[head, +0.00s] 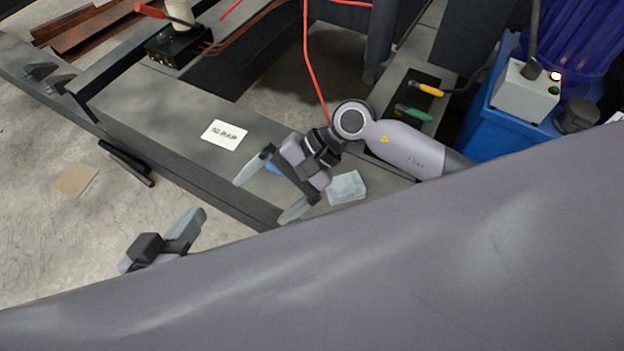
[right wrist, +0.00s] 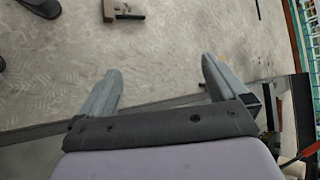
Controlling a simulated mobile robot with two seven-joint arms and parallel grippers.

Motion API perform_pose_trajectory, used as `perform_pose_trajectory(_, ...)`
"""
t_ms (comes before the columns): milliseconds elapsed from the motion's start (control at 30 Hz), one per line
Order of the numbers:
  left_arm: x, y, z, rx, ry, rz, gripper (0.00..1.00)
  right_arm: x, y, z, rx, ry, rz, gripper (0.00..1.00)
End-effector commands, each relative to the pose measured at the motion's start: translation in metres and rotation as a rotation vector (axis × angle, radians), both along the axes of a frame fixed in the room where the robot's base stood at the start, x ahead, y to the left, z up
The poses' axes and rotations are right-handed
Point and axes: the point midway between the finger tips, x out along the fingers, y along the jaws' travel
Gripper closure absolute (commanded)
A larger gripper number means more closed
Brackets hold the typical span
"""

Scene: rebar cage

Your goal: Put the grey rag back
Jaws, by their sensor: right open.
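The grey rag (head: 346,188) looks like a pale, folded square. It lies flat on the dark grey beam top (head: 170,105) in the middle of the head view. My right gripper (head: 264,198) is over the beam's near edge, left of the rag and apart from it. Its fingers are spread and empty; the right wrist view also shows them apart (right wrist: 160,88), with only floor between. My left gripper (head: 185,230) is low at the left, over the floor, partly hidden by a large grey arm link of mine. Its finger opening cannot be made out.
A white card with lettering (head: 224,135) lies on the beam. A small blue thing (head: 272,166) shows partly behind my right gripper. Yellow-handled (head: 430,90) and green-handled (head: 413,112) tools lie on a dark mat. A red cable (head: 307,60) hangs behind. A blue bin (head: 490,125) stands right.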

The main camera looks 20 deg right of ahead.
Motion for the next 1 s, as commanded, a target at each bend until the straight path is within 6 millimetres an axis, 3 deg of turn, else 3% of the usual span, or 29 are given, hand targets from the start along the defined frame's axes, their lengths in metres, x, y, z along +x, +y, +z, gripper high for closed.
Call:
perform_pose_trajectory(33,0.0,0.0,0.0,0.0,0.0,0.0,1.0,-0.011,0.021,0.021,0.152,0.121,-0.089,0.0)
perform_pose_trajectory(100,0.0,0.0,0.0,0.0,0.0,0.0,1.0,-0.018,0.042,0.053,0.353,0.316,-0.213,0.0)
perform_pose_trajectory(200,0.0,0.0,0.0,0.0,-0.001,0.0,1.0,-0.019,0.054,0.1,0.625,0.638,-0.375,0.0)
perform_pose_trajectory(300,0.0,0.0,0.0,0.0,-0.001,0.0,1.0,-0.011,0.047,0.138,0.874,1.003,-0.515,0.0)
perform_pose_trajectory(400,0.0,0.0,0.0,0.0,-0.001,0.0,1.0,0.004,0.028,0.162,1.1,1.404,-0.628,0.0)
perform_pose_trajectory(533,0.0,0.0,0.0,0.0,-0.001,0.0,1.0,0.022,-0.007,0.166,1.352,1.97,-0.723,0.0)
perform_pose_trajectory(667,0.0,0.0,0.0,0.001,-0.001,0.001,1.0,0.032,-0.04,0.144,1.551,2.577,-0.748,0.0)
perform_pose_trajectory(700,0.0,0.0,0.0,0.001,-0.001,0.001,1.0,0.031,-0.048,0.133,-1.46,-2.533,0.676,0.0)
perform_pose_trajectory(833,0.0,0.0,0.001,0.001,-0.001,0.001,1.0,0.017,-0.064,0.093,-1.068,-2.15,0.408,0.0)
perform_pose_trajectory(1000,0.0,0.0,0.001,0.001,-0.001,0.001,1.0,-0.015,-0.063,0.057,-0.709,-1.749,0.184,0.0)
